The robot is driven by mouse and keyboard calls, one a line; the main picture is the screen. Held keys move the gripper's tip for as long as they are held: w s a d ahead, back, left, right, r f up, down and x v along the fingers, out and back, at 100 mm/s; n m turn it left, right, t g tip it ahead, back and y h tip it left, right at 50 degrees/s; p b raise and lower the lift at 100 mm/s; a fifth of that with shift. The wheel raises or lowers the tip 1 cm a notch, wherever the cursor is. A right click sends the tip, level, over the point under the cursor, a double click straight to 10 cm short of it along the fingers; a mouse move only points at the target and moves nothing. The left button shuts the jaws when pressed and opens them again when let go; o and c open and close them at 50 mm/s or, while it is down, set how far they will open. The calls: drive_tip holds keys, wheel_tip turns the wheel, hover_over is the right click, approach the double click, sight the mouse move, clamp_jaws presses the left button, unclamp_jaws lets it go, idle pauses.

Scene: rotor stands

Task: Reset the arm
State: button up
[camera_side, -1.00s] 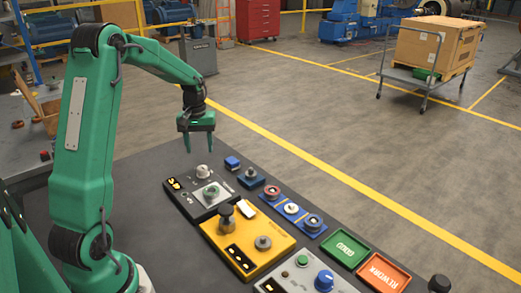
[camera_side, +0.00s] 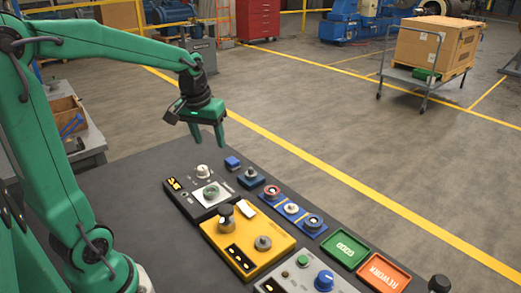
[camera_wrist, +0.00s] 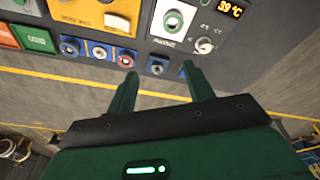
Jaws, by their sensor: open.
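My green gripper (camera_side: 208,138) is above the far end of the dark table, higher than the devices and touching nothing. Its two fingers are apart with nothing between them. In the wrist view the open fingers (camera_wrist: 160,82) show from behind, pointing toward the devices. The dark grey unit (camera_side: 207,194) with a knob and a lit display stands nearest below the gripper. The yellow unit (camera_side: 270,262) with a dark round part and a grey knob lies closer to the camera.
A blue strip (camera_side: 300,219) with several round parts lies right of the yellow unit. A green tray (camera_side: 345,249) and an orange tray (camera_side: 384,273) sit at the table's right. A grey unit with a blue knob (camera_side: 325,280) is at the front. The table's left part is clear.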

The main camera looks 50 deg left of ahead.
drive_tip(key=s+d+r+m+t, duration=0.2)
drive_tip(key=s+d+m, duration=0.3)
drive_tip(key=s+d, duration=0.7)
drive_tip(key=shift+r+m+t+h, duration=0.15)
drive_tip(key=shift+m+t+h, duration=0.25)
drive_tip(key=shift+t, duration=0.3)
